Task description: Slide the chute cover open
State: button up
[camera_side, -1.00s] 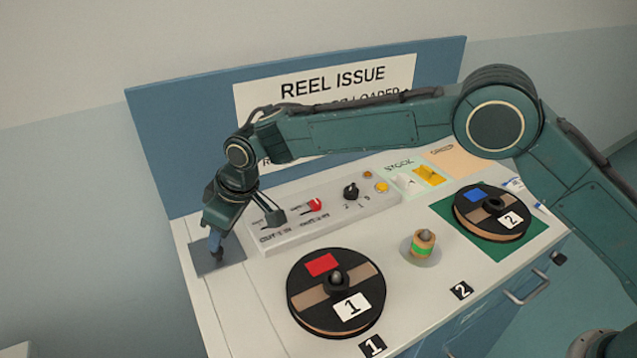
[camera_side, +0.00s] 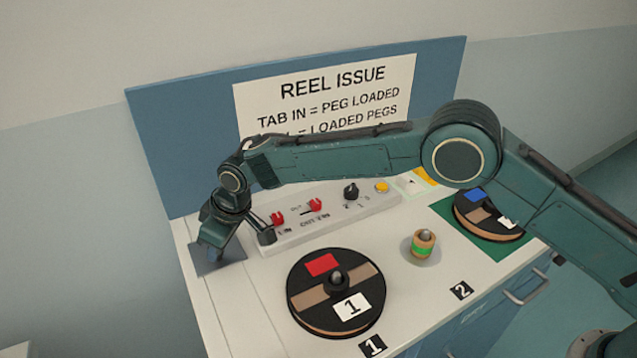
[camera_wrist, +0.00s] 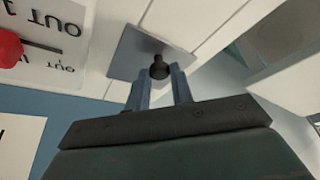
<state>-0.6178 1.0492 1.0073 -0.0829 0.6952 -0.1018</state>
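The chute cover (camera_side: 234,252) is a flat grey plate at the left end of the white bench top. In the wrist view the cover (camera_wrist: 128,55) carries a dark round knob (camera_wrist: 159,67). My gripper (camera_side: 208,258) is low over the cover in the side view, hiding part of it and the knob. In the wrist view my gripper's two blue fingers (camera_wrist: 160,82) stand apart, with the knob showing between and just beyond their tips. I see a gap beside the knob, so the fingers do not look closed on it.
A raised control panel (camera_side: 345,222) with red tabs (camera_side: 315,205) and a black dial (camera_side: 351,191) stands just right of my gripper. Reel 1 (camera_side: 318,310) lies in front, a small spool (camera_side: 423,243) is further right, and reel 2 (camera_side: 490,232) is beyond. A blue backboard (camera_side: 165,130) rises behind.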

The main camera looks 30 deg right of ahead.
grip_shut()
jog(key=shift+s, duration=0.1)
jog(key=shift+s+a, duration=0.1)
jog(key=shift+s, duration=4.45)
jog(key=o, duration=0.6)
grip_release()
jog(key=shift+o, duration=0.2)
jog(key=shift+r, duration=0.1)
